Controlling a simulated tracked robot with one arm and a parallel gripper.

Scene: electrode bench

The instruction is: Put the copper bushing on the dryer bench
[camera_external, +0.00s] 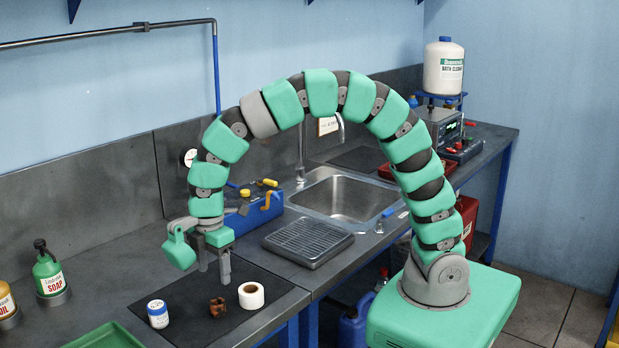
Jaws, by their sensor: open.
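A small copper-brown piece (217,307), which looks like the copper bushing, sits on a dark mat (180,292) on the grey bench, between a small white jar with a blue label (158,314) and a white roll (251,295). My gripper (213,268) hangs above the mat, fingers down and apart, with nothing between them. It is above the brown piece and not touching it. I cannot tell which bench is the dryer bench.
A ribbed metal drainer (307,242) and a sink (345,196) lie to the right. A blue tool box (262,204) stands behind. A green soap bottle (47,270) and green tray (105,338) are at the left. A white jug (443,68) stands at the far right.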

